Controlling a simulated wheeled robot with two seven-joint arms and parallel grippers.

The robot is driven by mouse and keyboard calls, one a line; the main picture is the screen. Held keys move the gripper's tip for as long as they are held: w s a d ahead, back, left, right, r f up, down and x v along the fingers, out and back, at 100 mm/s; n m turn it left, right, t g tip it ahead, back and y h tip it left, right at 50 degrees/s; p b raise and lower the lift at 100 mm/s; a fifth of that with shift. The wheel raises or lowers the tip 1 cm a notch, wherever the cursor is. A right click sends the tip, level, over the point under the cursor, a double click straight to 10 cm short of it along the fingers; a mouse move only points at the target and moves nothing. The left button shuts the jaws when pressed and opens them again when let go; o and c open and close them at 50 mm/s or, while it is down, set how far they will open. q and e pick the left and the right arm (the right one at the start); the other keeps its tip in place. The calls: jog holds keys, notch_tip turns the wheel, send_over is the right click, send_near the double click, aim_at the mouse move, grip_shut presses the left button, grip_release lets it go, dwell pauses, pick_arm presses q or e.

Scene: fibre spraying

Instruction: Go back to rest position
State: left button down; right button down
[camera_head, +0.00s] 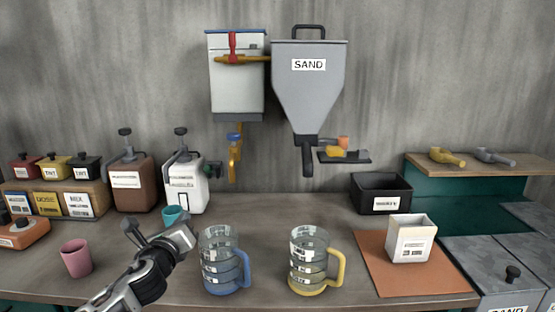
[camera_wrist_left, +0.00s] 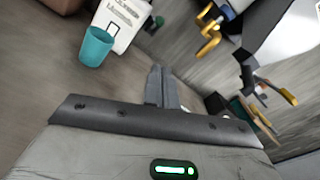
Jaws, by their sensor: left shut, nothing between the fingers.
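My left gripper (camera_head: 133,231) comes in from the lower left in the head view, above the table between the pink cup and the blue-handled jug. In the left wrist view its fingers (camera_wrist_left: 160,88) are together with nothing between them. A teal cup (camera_head: 174,216) stands behind my left wrist, partly hidden by it; it also shows in the left wrist view (camera_wrist_left: 96,46). A glass jug with a blue handle (camera_head: 221,262) stands just right of my left arm. A glass jug with a yellow handle (camera_head: 310,262) stands further right. My right gripper is not in view.
A pink cup (camera_head: 76,259) stands left of my left gripper. A grey SAND hopper (camera_head: 308,85) and a white dispenser (camera_head: 236,85) hang on the wall. A white box (camera_head: 410,241) stands on an orange mat (camera_head: 380,270). The table between the jugs and the wall is clear.

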pick_arm(q)
jog(key=s+f+n+g, duration=0.1)
jog(key=s+f+n, duration=0.1)
jog(key=s+d+f+n+y, duration=0.1)
jog(key=s+f+n, duration=0.2)
jog(key=s+d+f+n+g, duration=0.1)
jog(key=s+f+n, duration=0.1)
jog(key=n, duration=0.1)
jog(key=shift+s+d+f+g, duration=0.1)
jog(key=shift+s+f+g, duration=0.15)
jog(key=shift+s+g, duration=0.05)
jog(key=s+f+n+g, duration=0.35)
jog(key=s+n, duration=0.35)
jog(key=s, duration=0.5)
jog(key=s+f+n+g, duration=0.35)
jog(key=s+n, duration=0.35)
jog(key=s, duration=0.4)
jog(key=s+f+n+g, duration=0.3)
jog(key=s+n+g, duration=0.3)
jog(key=s, duration=0.6)
jog(key=w+d+f+t+h, duration=0.3)
jog(key=w+f+t, duration=0.3)
jog(key=f, duration=0.4)
jog(key=shift+d+t, duration=0.65)
jog(key=shift+t, duration=0.25)
jog(key=shift+a, duration=0.1)
